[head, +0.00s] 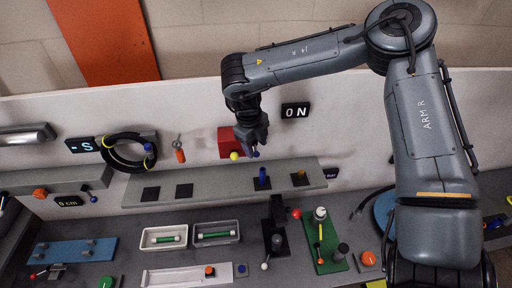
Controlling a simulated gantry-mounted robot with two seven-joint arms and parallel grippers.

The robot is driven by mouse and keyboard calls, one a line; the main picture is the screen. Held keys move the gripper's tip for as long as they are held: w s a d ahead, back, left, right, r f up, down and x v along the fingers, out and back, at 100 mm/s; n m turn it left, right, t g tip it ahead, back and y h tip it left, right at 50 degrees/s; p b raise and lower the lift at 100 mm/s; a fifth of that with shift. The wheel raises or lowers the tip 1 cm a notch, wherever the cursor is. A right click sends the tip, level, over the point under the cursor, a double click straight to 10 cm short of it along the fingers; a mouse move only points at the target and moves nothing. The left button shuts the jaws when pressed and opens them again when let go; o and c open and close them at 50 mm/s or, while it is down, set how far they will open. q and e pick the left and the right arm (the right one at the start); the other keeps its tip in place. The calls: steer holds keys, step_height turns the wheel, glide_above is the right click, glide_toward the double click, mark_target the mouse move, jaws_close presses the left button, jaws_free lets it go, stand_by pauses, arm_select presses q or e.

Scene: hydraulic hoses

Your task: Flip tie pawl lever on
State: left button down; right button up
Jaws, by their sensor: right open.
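A red box (226,146) is mounted on the white upright panel, with a yellow ball knob (234,156) at its lower edge. A black sign reading "ON" (295,110) is to its right. I cannot tell for certain that this box carries the tie pawl lever. My right gripper (254,152) hangs from the arm above, open, in front of the box's right side and just right of the yellow knob. It hides part of the box, and I cannot tell whether it touches it. My left gripper is not in view.
A grey shelf (220,181) below the box holds a blue peg (262,179). A black hose coil (122,151) and an orange-handled lever (179,151) are to the left. Trays (164,248), a green plate (325,258) and several knobbed levers fill the bench below.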

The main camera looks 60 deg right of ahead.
steer(key=shift+d+f, duration=0.15)
steer(key=shift+f, duration=0.55)
steer(key=shift+d+f, duration=0.15)
steer(key=shift+f, duration=0.5)
